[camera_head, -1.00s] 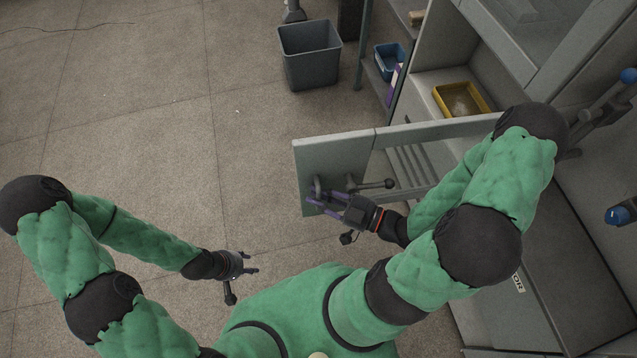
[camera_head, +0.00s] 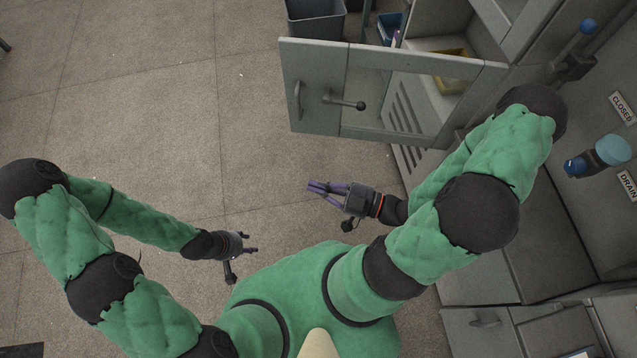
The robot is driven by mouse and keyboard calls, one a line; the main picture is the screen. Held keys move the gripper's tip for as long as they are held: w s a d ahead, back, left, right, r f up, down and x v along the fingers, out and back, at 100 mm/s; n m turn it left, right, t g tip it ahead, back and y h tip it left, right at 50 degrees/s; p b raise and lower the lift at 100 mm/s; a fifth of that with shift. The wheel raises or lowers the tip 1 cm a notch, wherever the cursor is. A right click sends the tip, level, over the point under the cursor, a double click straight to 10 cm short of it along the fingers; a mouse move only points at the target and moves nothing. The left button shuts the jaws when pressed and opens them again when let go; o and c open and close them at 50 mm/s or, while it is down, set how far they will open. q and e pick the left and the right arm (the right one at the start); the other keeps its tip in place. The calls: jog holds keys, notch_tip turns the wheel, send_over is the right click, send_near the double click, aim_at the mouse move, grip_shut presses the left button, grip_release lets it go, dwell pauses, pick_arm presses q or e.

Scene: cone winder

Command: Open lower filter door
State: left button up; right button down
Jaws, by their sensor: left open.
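A grey door (camera_head: 312,85) with a window pane stands swung out from the cabinet at the top of the head view. It carries a curved handle (camera_head: 298,100) and a dark lever with a round knob (camera_head: 345,103). I cannot tell from labels whether this is the lower filter door. My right gripper (camera_head: 312,187), with purple fingers, is below the door in the picture, clear of handle and lever. My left gripper (camera_head: 251,242) is open and empty, over the floor to the left.
A yellow tray (camera_head: 453,84) sits inside the open cabinet, partly behind the door. A grey bin (camera_head: 315,22) stands behind the door. At right are a blue-capped valve (camera_head: 600,155), CLOSED and DRAIN labels, and a lower front with a handle (camera_head: 485,322).

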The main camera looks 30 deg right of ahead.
jog(key=shift+s+r, duration=0.1)
jog(key=shift+s, duration=0.05)
dwell(0.6)
jog(key=c, duration=1.9)
grip_release()
jog(key=shift+c, duration=0.2)
jog(key=o, duration=0.6)
jog(key=shift+c, duration=0.2)
jog(key=shift+d, duration=0.2)
jog(key=v, duration=1.1)
jog(key=shift+s+d, duration=0.2)
